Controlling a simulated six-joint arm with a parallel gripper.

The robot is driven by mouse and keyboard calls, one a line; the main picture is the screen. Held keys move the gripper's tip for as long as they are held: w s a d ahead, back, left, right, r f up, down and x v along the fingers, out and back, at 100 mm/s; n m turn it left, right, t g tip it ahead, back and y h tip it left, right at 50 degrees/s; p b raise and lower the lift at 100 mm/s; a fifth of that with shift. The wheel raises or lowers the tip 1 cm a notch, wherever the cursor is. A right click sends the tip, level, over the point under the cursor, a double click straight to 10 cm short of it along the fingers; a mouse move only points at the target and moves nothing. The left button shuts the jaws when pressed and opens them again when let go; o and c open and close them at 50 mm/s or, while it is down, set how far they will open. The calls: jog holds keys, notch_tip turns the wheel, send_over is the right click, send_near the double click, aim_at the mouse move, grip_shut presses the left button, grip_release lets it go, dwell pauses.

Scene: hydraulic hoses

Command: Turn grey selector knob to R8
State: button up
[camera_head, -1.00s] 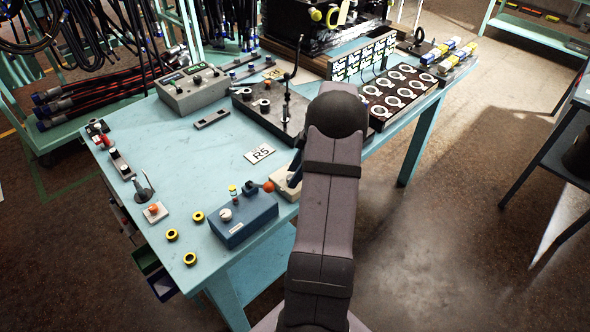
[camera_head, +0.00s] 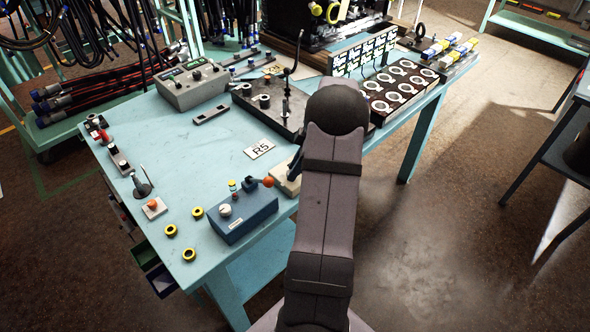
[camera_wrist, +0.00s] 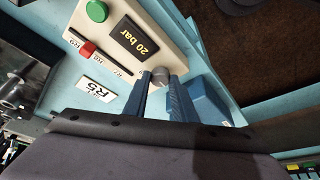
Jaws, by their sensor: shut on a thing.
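In the wrist view the grey selector knob (camera_wrist: 160,76) sits at the near edge of a beige box. The blue fingers of my gripper (camera_wrist: 161,82) are shut on it, one on each side. In the head view my arm hides most of this box (camera_head: 286,185) and the knob; the fingers hardly show.
A white R5 card (camera_head: 259,149) lies flat on the light-blue table (camera_head: 180,165) beside the box. A blue box (camera_head: 240,217) with a white knob and an orange-ball lever stands close to the left. Several yellow rings (camera_head: 171,230) lie near the front edge.

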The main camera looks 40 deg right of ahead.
jog(key=m+b, duration=0.1)
jog(key=b, duration=0.1)
jog(key=m+h+b, duration=0.1)
jog(key=m, duration=0.1)
jog(key=shift+a+f+b, duration=0.15)
jog(key=shift+f+b, duration=0.1)
jog(key=shift+b, duration=0.1)
jog(key=m+t+h+b, duration=0.1)
jog(key=m+b, duration=0.1)
jog(key=shift+s+a+r+m, duration=0.1)
jog(key=shift+m, duration=0.3)
jog(key=shift+a+r+m+h+b, duration=0.15)
jog(key=shift+m+h+b, duration=0.4)
jog(key=shift+m, duration=0.65)
jog(key=shift+m+h, duration=0.55)
jog(key=shift+m, duration=0.65)
jog(key=o, duration=1)
jog(key=shift+o, duration=0.2)
jog(key=shift+r, duration=0.1)
